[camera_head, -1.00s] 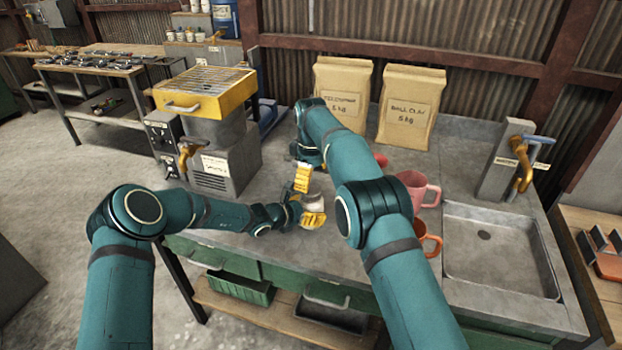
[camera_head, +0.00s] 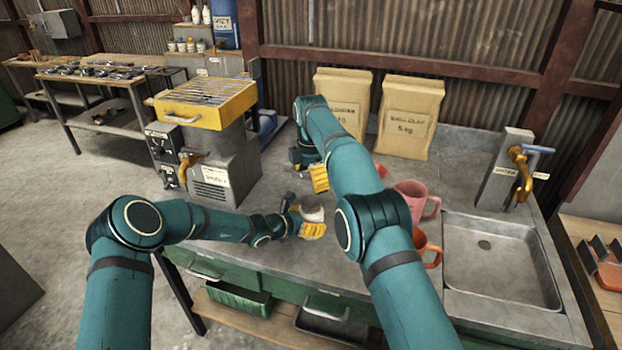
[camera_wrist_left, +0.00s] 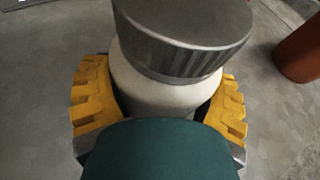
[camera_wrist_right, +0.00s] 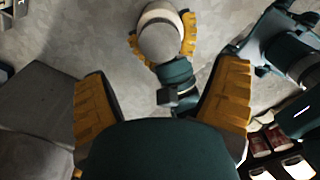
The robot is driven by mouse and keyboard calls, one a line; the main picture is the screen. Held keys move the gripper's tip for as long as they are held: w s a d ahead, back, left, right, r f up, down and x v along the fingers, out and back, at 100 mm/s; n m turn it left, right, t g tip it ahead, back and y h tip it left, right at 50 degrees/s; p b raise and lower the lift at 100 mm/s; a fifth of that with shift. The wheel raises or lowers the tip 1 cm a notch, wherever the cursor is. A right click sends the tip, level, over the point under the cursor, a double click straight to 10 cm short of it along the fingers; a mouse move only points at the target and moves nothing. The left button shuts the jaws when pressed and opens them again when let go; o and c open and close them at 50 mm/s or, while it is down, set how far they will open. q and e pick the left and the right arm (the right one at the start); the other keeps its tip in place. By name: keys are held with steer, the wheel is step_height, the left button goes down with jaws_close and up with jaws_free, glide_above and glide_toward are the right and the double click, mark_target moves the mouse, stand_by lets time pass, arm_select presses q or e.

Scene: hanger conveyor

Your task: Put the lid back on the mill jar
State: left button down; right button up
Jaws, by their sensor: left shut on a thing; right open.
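The mill jar (camera_wrist_left: 165,88) is pale, stands upright and has its dark grey ribbed lid (camera_wrist_left: 185,45) on top. I cannot tell how tightly the lid sits. In the head view the jar with its lid (camera_head: 313,204) is at the bench's middle, between my arms. My left gripper (camera_head: 309,225) is shut around the jar's body, below the lid. My right gripper (camera_head: 317,178) is open and empty, behind and above the jar, partly hidden by its own arm. In the right wrist view the lidded jar (camera_wrist_right: 161,38) lies beyond the open fingers, apart from them.
A pink mug (camera_head: 412,197) and an orange mug (camera_head: 428,246) stand right of my right arm, before the sink (camera_head: 500,262). Two paper bags (camera_head: 409,118) stand at the back wall. A grey machine with a yellow top (camera_head: 205,103) stands left. The bench between machine and jar is clear.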

mark_target(311, 201)
steer(key=shift+f, duration=0.1)
steer(key=shift+f, duration=3.9)
steer(key=c, duration=1.3)
steer(key=m, duration=0.9)
steer(key=shift+m, duration=0.4)
steer(key=o, duration=1.3)
